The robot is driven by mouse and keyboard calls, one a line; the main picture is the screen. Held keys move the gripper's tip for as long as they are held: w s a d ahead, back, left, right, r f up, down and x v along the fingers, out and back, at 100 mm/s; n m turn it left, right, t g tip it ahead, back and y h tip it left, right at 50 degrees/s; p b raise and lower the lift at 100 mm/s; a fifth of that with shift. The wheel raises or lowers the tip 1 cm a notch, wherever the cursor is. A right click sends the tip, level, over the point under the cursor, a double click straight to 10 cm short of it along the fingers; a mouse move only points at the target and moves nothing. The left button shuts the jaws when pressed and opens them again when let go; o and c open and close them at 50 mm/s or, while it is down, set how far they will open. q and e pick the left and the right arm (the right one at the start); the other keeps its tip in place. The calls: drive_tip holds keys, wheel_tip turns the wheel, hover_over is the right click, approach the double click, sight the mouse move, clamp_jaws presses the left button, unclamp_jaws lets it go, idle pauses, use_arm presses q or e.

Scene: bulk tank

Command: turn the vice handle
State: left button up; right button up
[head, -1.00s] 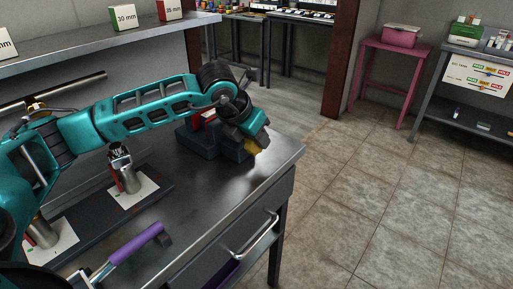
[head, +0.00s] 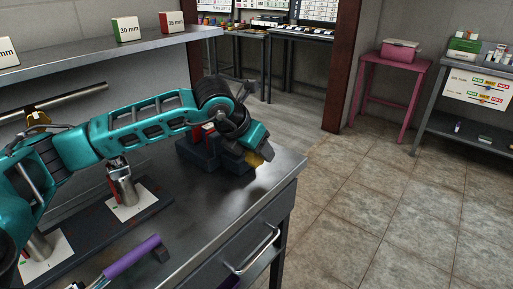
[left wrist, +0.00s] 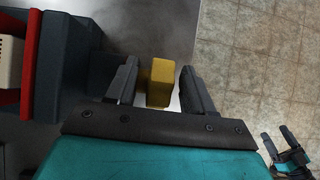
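The dark vice (head: 198,152) stands on the metal bench near its far right corner, partly hidden behind my left arm. In the left wrist view its dark body (left wrist: 75,60) with a red part fills the left side. The yellow handle (head: 254,160) sticks out on the vice's right side. It also shows in the left wrist view (left wrist: 160,82). My left gripper (left wrist: 158,80) is open, with one finger on each side of the yellow handle and narrow gaps between. My right gripper (left wrist: 281,143) shows small at the lower right of the left wrist view, fingers apart and empty.
On the bench (head: 200,217) are a dark plate with metal cylinders on white cards and a purple-handled tool (head: 132,256). A shelf (head: 90,52) with marked boxes hangs above. A drawer handle (head: 256,250) sticks out in front. The tiled floor at right is clear.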

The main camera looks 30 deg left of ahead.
drive_tip(key=shift+f, duration=0.1)
use_arm(q)
drive_tip(key=shift+s+r, duration=0.25)
drive_tip(key=shift+r, duration=0.15)
drive_tip(key=v, duration=1.2)
drive_tip(key=shift+p, duration=0.3)
use_arm(e)
drive_tip(key=shift+s+d, duration=0.1)
drive_tip(key=shift+s, duration=0.1)
